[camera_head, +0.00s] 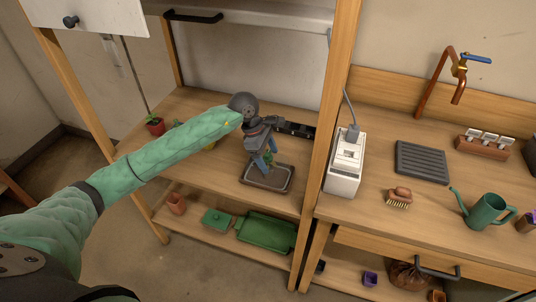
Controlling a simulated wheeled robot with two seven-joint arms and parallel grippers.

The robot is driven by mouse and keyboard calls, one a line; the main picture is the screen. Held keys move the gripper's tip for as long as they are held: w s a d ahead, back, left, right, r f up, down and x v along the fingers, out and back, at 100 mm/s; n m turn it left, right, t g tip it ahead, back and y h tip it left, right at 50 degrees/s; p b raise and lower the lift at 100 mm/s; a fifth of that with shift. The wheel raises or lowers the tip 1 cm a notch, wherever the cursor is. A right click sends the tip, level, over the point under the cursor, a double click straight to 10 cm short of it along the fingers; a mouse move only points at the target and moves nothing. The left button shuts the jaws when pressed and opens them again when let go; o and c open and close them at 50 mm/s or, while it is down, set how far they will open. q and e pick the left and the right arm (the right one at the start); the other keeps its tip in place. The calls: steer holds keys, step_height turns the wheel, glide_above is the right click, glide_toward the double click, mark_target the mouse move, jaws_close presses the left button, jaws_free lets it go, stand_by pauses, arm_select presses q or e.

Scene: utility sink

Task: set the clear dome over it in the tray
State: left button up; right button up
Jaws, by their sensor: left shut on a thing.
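My left gripper (266,162) points down over the dark-rimmed tray (284,188) on the left wooden bench. Its two blue-grey fingers stand apart, shut on what appears to be the clear dome; the dome's outline is too faint to make out. A small green patch shows between and below the fingers, probably a plant; whether it stands in the tray is hard to tell. The gripper hides the tray's far part. My right gripper is not in view.
A wooden post (328,110) rises right of the tray. A white box (346,162) stands beyond it. A potted plant (155,126) is at the bench's left. Green trays (265,232) lie on the lower shelf. The bench front left of the tray is clear.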

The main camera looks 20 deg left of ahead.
arm_select(q)
steer(key=shift+f, duration=0.1)
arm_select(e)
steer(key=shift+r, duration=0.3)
arm_select(q)
steer(key=o, duration=1)
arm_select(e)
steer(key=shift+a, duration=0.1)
arm_select(q)
steer(key=shift+o, duration=0.2)
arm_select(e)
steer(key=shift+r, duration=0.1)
